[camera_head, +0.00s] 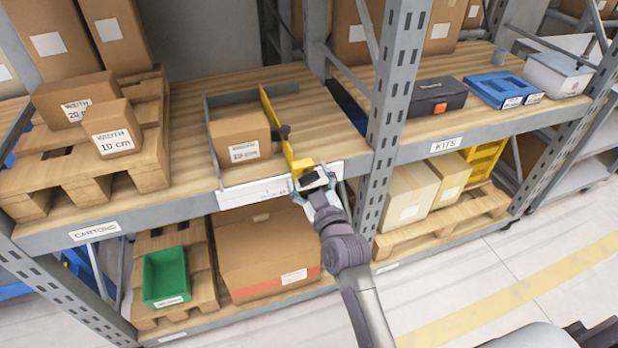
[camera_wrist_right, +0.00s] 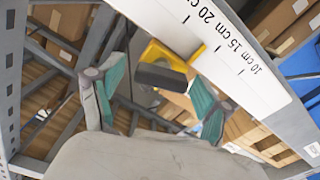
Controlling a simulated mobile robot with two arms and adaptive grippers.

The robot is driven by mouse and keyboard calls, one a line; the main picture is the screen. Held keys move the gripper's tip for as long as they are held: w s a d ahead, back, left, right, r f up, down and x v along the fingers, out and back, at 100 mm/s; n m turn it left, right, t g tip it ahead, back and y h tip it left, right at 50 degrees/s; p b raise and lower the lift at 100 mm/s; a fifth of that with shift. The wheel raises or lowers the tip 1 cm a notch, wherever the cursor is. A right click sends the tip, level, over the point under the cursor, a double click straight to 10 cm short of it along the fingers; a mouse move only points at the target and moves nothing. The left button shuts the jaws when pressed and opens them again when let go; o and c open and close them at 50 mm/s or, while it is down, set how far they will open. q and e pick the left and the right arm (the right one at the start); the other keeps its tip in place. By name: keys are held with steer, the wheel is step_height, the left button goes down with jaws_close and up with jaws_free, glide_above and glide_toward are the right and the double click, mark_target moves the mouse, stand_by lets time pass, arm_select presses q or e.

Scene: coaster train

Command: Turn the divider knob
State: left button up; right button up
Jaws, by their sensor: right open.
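The yellow divider (camera_head: 277,125) stands upright on the shelf, just right of a carton (camera_head: 241,138) with a WIDTH label. Its dark knob (camera_head: 311,179) sits on a yellow bracket at the shelf's front edge; it also shows in the right wrist view (camera_wrist_right: 161,76). My right gripper (camera_head: 318,190) is at the shelf front, close to the knob. In the wrist view its teal-padded fingers (camera_wrist_right: 155,90) are open, one on either side of the knob, with gaps visible. My left gripper is not in view.
A white ruler strip (camera_wrist_right: 232,43) marked in cm runs along the shelf front beside the knob. A grey upright post (camera_head: 393,110) stands right of my gripper. Cartons (camera_head: 110,128) rest on a pallet at left. A large box (camera_head: 262,255) sits on the lower shelf.

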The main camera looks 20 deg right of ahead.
steer(key=c, duration=1.2)
steer(key=shift+o, duration=0.2)
